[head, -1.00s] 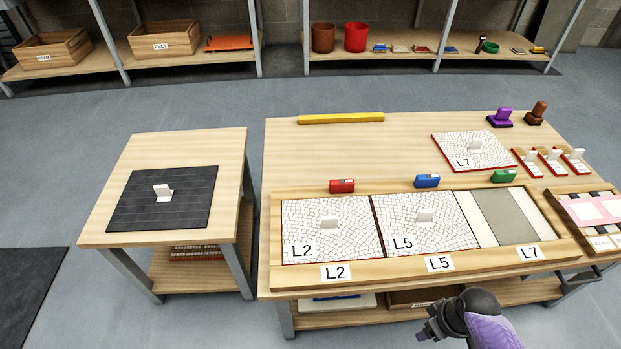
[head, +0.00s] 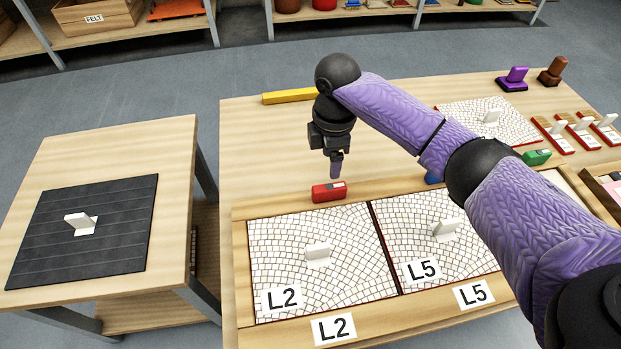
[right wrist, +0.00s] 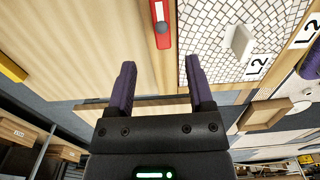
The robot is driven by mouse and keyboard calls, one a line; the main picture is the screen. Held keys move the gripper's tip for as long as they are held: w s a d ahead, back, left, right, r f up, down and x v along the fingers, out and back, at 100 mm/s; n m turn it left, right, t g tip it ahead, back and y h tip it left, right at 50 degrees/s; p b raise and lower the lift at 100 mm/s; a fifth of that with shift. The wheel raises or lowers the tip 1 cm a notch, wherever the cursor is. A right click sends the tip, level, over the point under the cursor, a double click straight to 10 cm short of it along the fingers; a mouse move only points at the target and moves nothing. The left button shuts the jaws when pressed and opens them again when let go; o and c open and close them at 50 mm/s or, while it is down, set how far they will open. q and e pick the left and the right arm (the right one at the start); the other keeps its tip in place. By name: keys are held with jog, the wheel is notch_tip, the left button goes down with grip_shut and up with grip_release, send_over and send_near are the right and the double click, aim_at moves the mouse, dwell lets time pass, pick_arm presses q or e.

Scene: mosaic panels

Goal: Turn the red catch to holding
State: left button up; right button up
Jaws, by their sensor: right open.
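The red catch (head: 322,194) sits on the back rail of the wooden frame (head: 242,268), behind the L2 panel (head: 345,255). It has a small pale patch on its top towards the right. In the right wrist view the red catch (right wrist: 161,38) lies at the top, beyond the fingertips, with a round grey spot and a pale strip. My right gripper (head: 336,172) points down just above and behind the red catch, apart from it. In the right wrist view my right gripper (right wrist: 159,68) is open with nothing between its fingers. My left gripper is not in view.
The L5 panel (head: 402,225) lies right of L2. A yellow bar (head: 290,96) lies at the table's back edge. A side table with a dark panel (head: 110,245) stands left.

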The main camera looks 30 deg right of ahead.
aim_at(330, 187)
notch_tip(330, 187, down, 10)
jog(key=b, duration=0.6)
jog(key=shift+s, duration=0.15)
jog(key=shift+r, duration=0.3)
jog(key=shift+c, duration=0.9)
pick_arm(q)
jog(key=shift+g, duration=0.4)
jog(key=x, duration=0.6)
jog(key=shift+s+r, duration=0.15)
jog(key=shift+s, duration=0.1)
pick_arm(e)
grip_shut()
